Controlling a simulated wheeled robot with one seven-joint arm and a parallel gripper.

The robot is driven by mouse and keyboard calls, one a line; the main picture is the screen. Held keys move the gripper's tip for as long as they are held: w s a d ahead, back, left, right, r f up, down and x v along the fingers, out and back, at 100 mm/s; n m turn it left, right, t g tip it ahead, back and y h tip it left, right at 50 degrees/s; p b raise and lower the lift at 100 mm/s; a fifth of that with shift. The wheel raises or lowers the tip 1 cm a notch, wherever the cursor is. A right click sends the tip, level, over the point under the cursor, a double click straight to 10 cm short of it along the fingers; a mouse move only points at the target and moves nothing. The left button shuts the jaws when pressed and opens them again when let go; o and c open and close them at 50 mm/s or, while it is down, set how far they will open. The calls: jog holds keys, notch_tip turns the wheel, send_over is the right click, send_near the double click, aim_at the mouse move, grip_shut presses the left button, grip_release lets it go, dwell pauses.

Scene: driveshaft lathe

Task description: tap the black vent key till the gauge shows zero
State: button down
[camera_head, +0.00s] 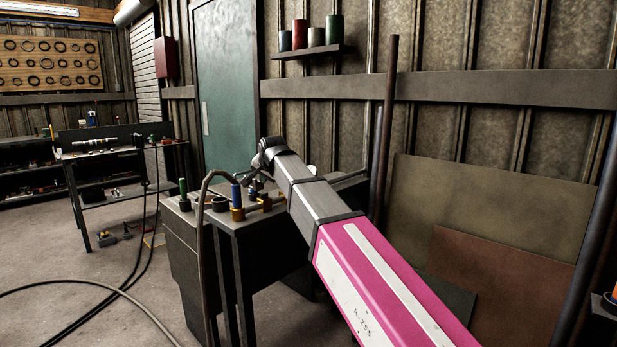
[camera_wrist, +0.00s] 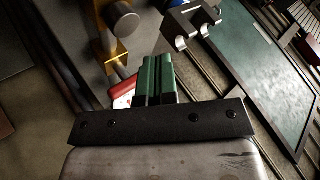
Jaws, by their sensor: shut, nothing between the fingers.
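My gripper (camera_wrist: 158,62) shows in the wrist view with its two green fingers together and nothing between them. A red part with a white face (camera_wrist: 124,93) lies just left of and partly behind the fingers; I cannot tell whether it is the gauge. I cannot make out the black vent key in either view. In the head view my arm reaches over the dark bench (camera_head: 255,222), and the gripper end is too small and covered to read there.
A brass piece with a grey round knob (camera_wrist: 122,20) and a grey forked bracket (camera_wrist: 188,22) stand near the fingers. On the bench are a green cylinder (camera_head: 183,187) and a blue cylinder (camera_head: 236,193). A hose (camera_head: 200,230) hangs down its front. Cables cross the floor at left.

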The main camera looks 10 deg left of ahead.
aim_at(266, 193)
notch_tip(266, 193, up, 5)
jog(key=shift+f, duration=0.15)
dwell(0.7)
jog(key=s+d+f+n+g+h, duration=0.1)
jog(key=d+f+g+h, duration=0.1)
jog(key=d+f, duration=1.15)
jog(key=s+d+f+n+g+h, duration=0.1)
jog(key=s+d+f+g, duration=0.1)
jog(key=d+f, duration=1.15)
jog(key=s+d+f+g, duration=0.2)
jog(key=s+d+f, duration=0.7)
jog(key=f, duration=0.2)
jog(key=s+d+f+n+g+h, duration=0.1)
jog(key=s+d+f+g, duration=0.1)
jog(key=s+d+f, duration=0.6)
notch_tip(266, 193, down, 4)
jog(key=shift+s+d+r, duration=0.1)
jog(key=shift+s+d, duration=0.25)
jog(key=shift+d, duration=0.25)
